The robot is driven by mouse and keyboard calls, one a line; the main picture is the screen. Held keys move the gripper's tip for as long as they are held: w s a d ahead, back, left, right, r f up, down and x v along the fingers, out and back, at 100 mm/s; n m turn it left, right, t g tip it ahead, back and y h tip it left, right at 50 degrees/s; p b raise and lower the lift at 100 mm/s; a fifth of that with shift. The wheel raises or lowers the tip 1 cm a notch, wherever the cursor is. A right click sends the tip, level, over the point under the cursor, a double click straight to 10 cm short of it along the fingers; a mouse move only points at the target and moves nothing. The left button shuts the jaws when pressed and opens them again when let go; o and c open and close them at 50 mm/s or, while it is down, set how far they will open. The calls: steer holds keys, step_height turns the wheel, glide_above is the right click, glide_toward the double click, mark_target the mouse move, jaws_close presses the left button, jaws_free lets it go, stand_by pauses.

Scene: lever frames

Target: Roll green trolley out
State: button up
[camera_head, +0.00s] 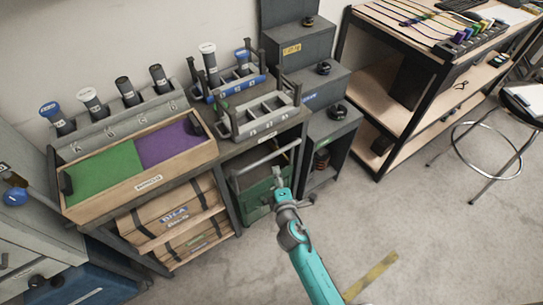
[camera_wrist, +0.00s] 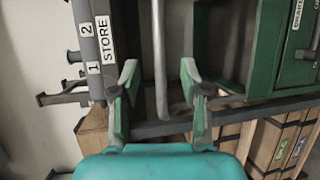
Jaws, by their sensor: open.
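The green trolley (camera_head: 258,198) stands low in the bay under the bench, right of the shelf with wooden crates. Its pale handle bar (camera_head: 266,158) runs across above the green body. In the wrist view, the green body (camera_wrist: 268,50) is at the upper right and the grey bar (camera_wrist: 160,48) runs upright in the picture between my fingers. My gripper (camera_wrist: 159,80) is open, one finger on each side of the bar, with gaps showing. In the head view, my gripper (camera_head: 281,186) is in front of the trolley and hides part of it. I cannot tell its exact depth to the bar.
Wooden crates (camera_head: 165,215) fill the shelf left of the trolley. Grey stepped cabinets (camera_head: 332,140) stand close on its right. A tray with green and purple mats (camera_head: 140,183) and a grey rack (camera_head: 262,122) sit on the bench above.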

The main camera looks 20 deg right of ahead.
mark_target(271, 155)
steer(key=x, duration=1.1)
steer(key=shift+r, duration=0.1)
steer(key=shift+c, duration=0.2)
jaws_close()
